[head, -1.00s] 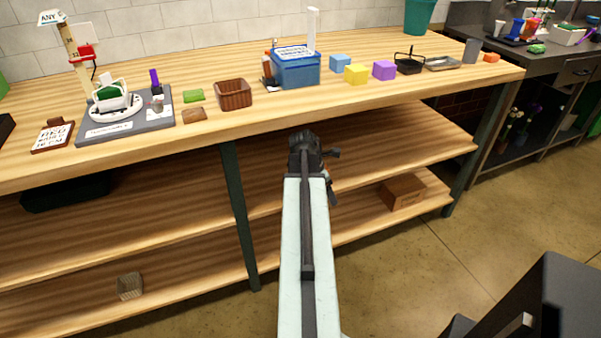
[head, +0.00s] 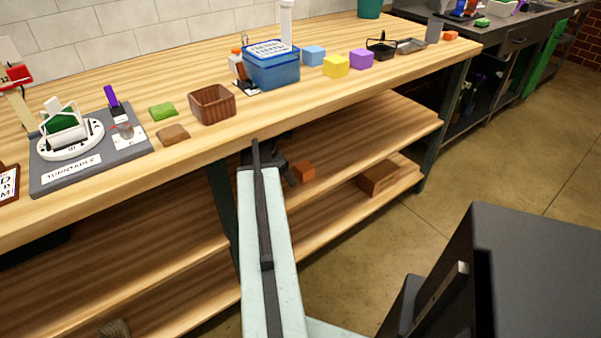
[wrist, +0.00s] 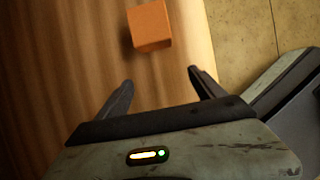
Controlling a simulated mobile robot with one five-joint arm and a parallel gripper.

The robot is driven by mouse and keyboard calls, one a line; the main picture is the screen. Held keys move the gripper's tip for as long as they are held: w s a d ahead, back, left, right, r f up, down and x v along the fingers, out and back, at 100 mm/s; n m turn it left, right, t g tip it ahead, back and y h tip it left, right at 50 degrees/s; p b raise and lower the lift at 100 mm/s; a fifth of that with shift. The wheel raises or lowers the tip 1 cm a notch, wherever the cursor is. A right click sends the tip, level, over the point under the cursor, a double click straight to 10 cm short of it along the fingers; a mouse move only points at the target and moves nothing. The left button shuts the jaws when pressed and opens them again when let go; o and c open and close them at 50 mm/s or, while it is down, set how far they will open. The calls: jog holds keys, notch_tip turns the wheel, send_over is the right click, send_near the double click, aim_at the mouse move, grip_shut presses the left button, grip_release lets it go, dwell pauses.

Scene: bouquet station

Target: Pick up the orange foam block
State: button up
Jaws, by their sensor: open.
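An orange block (head: 304,172) lies on the middle shelf under the workbench, near the shelf's front edge. In the wrist view an orange block (wrist: 150,25) sits on wood at the top, beyond the fingertips and apart from them. A second small orange block (head: 451,36) lies at the far right end of the bench top. My gripper (wrist: 160,76) is open and empty, its two dark fingers spread. In the head view it is partly hidden behind my arm, just left of the shelf block.
The bench top holds a blue box (head: 272,68), a brown basket (head: 212,104), a yellow block (head: 336,66), a purple block (head: 361,58) and a turntable base (head: 95,150). A brown box (head: 378,178) stands on the lower shelf.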

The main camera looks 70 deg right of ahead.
aim_at(303, 167)
jog(key=s+d, duration=0.2)
jog(key=d, duration=0.2)
jog(key=shift+s+d, duration=0.15)
jog(key=shift+s, duration=0.25)
jog(key=shift+s+d, duration=0.4)
jog(key=shift+d, duration=0.2)
jog(key=shift+s+d, duration=0.35)
jog(key=shift+d, duration=0.25)
jog(key=b+x, duration=0.3)
jog(key=shift+f, duration=0.15)
jog(key=shift+c, duration=0.4)
jog(key=c, duration=1.3)
jog(key=shift+r, duration=0.25)
